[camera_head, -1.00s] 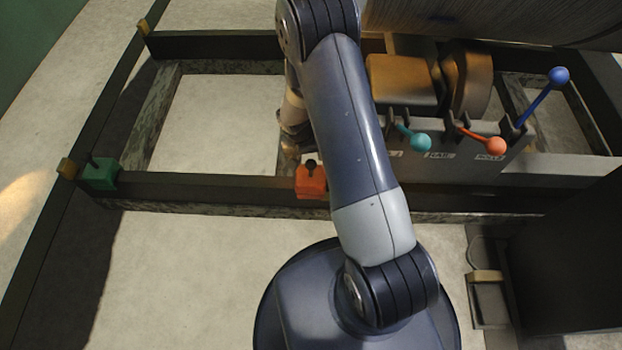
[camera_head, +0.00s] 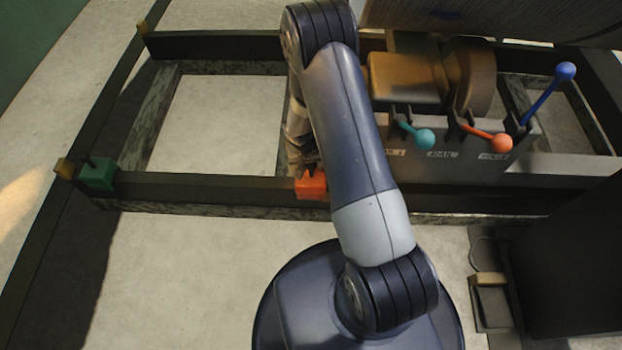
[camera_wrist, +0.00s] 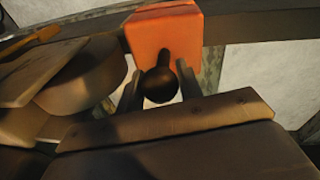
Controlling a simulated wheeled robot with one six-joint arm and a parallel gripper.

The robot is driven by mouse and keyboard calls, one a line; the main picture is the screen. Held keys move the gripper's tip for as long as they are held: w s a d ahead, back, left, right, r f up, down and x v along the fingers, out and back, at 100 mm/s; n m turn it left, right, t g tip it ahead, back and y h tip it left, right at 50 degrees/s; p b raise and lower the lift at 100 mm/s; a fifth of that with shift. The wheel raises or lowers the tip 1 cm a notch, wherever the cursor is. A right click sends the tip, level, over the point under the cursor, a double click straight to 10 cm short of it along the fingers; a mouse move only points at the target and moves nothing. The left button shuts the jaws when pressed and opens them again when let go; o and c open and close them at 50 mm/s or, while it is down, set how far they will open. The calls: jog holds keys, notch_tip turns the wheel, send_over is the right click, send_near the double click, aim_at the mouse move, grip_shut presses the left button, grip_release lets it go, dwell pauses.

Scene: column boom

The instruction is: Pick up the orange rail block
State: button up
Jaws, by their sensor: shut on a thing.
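The orange rail block (camera_head: 312,186) sits on the near dark rail, partly hidden by my arm. In the wrist view the orange block (camera_wrist: 166,32) is at the top middle, with its dark round knob (camera_wrist: 159,86) toward me. My gripper (camera_wrist: 158,82) has its two fingers on either side of the knob's stem and is shut on the block by it. In the head view my gripper (camera_head: 307,165) is just above and behind the block, mostly hidden by my arm. The block appears to be still on the rail.
A green block (camera_head: 98,174) sits on the same rail at the left. At the right, a grey lever box (camera_head: 460,160) carries teal (camera_head: 425,139), orange (camera_head: 501,142) and blue (camera_head: 565,71) levers. A brown motor-like body (camera_head: 405,78) lies behind it. The opening left of my arm is clear.

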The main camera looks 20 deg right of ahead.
grip_shut()
dwell(0.8)
